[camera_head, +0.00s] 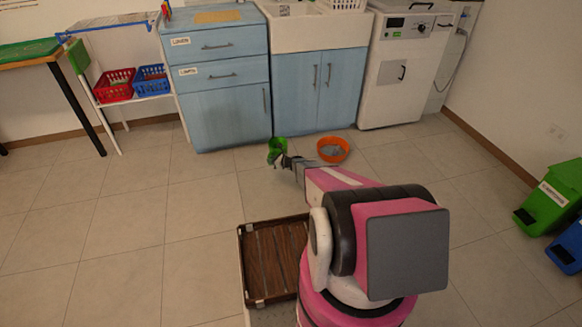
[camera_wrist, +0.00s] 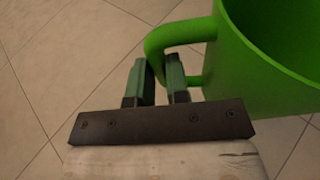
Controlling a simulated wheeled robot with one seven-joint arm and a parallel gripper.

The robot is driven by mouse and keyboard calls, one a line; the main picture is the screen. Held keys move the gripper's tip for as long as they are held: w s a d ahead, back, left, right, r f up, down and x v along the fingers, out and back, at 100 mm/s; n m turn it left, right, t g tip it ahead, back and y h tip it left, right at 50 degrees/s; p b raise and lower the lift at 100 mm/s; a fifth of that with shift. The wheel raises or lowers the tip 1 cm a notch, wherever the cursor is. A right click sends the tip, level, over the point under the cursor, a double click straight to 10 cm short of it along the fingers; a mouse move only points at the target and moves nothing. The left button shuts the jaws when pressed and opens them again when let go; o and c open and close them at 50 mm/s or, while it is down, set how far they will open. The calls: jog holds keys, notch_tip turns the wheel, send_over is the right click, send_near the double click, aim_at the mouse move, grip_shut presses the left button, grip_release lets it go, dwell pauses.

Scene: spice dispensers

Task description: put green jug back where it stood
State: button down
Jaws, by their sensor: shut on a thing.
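The green jug (camera_head: 276,147) is in front of my arm, near the blue cabinets in the head view. In the wrist view the green jug (camera_wrist: 262,62) fills the upper right, its open rim partly cut off by the frame edge. My gripper (camera_head: 287,161) is at the jug's near side. In the wrist view my gripper (camera_wrist: 158,75) has its two fingers on either side of the jug's handle and is shut on it. Tiled floor shows beneath the jug in the wrist view. I cannot tell how high the jug is above the floor.
An orange bowl (camera_head: 333,149) with grey contents lies on the floor right of the jug. Blue cabinets (camera_head: 229,112) and a white machine (camera_head: 398,85) stand behind. A brown slatted tray (camera_head: 273,262) is beside my body. Green (camera_head: 549,199) and blue bins are at right. Floor at left is clear.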

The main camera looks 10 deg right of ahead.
jog(key=shift+w+d+f, duration=0.85)
jog(key=shift+d+f, duration=0.85)
jog(key=shift+f, duration=0.1)
jog(key=shift+w+d+f, duration=0.85)
jog(key=shift+d+f, duration=0.8)
jog(key=shift+f, duration=0.2)
jog(key=shift+w+d+f, duration=0.85)
jog(key=shift+d+f, duration=0.85)
jog(key=shift+f, duration=0.1)
jog(key=shift+f, duration=0.15)
jog(key=c, duration=1.1)
grip_release()
